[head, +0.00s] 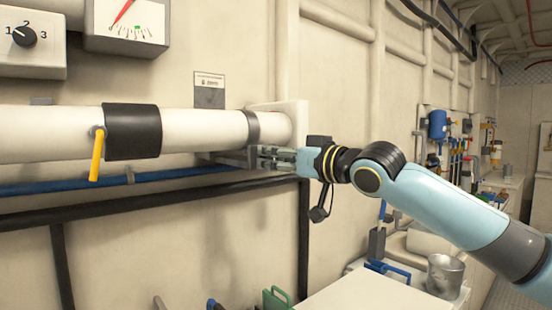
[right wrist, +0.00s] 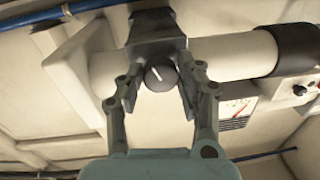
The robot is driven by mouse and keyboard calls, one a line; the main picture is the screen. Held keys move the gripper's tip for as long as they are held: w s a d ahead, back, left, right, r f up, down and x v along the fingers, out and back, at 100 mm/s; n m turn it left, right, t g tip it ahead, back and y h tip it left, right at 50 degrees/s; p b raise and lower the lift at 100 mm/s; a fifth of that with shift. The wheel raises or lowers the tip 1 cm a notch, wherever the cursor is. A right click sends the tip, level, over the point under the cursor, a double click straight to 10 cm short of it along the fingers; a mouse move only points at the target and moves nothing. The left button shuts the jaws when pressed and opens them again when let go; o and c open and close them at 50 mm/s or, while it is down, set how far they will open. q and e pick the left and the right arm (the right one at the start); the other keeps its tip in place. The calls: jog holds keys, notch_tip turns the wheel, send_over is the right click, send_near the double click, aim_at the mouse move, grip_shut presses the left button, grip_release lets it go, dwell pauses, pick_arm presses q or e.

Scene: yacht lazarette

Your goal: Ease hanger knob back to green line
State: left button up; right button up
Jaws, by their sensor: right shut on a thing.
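The hanger knob (right wrist: 160,76) is a dark round knob with a white pointer line, under the dark hanger bracket (right wrist: 157,30) on the white pipe. My right gripper (right wrist: 160,82) has its two fingers on either side of the knob and is shut on it. In the head view my right gripper (head: 272,157) is at the hanger below the pipe's right end, and hides the knob there. The gauge (head: 127,22) at top left has a red needle and a small green mark on its scale; the needle points up and right, away from the green mark. My left gripper is not in view.
The white pipe (head: 60,135) runs along the wall and carries a black collar (head: 133,131) with a yellow lever (head: 96,155). A rotary switch (head: 25,36) is at the upper left. A blue pipe (head: 60,187) runs below. A metal pot (head: 445,275) stands at lower right.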

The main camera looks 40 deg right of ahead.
jog(key=n+p, duration=0.1)
jog(key=n, duration=0.3)
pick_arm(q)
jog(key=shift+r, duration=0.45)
pick_arm(e)
jog(key=o, duration=1.1)
jog(key=shift+o, duration=0.2)
